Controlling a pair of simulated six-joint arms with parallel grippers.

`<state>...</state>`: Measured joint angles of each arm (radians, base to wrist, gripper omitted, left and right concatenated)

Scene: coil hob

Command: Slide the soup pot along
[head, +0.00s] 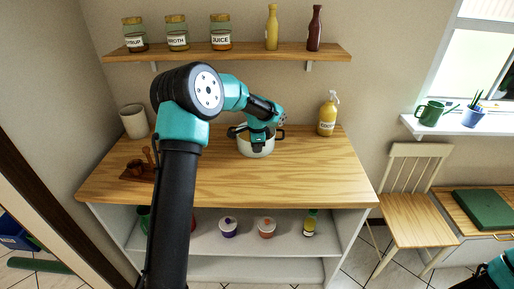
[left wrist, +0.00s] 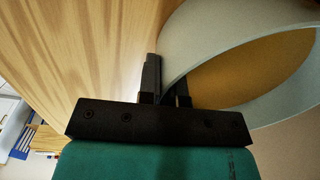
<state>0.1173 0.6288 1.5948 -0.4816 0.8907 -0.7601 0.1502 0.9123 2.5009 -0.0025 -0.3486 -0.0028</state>
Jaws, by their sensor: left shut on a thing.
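The soup pot (head: 257,148) is white with dark handles and stands on the wooden counter top towards the back, right of the counter's middle. In the left wrist view its pale wall and rim (left wrist: 205,28) fill the upper right, with brown contents (left wrist: 250,72) inside. My left gripper (head: 262,136) reaches over the pot; in the left wrist view its black fingers (left wrist: 166,82) are shut on the pot, one on either side of its wall or rim. The arm hides part of the pot. My right gripper does not show; only a bit of my right arm is at the bottom right corner.
The counter top (head: 310,175) is clear to the right and in front of the pot. A yellow pump bottle (head: 327,117) stands at the back right. A pale canister (head: 134,121) and a brown wooden board (head: 137,172) are at the left. A shelf (head: 290,50) with jars and bottles hangs above.

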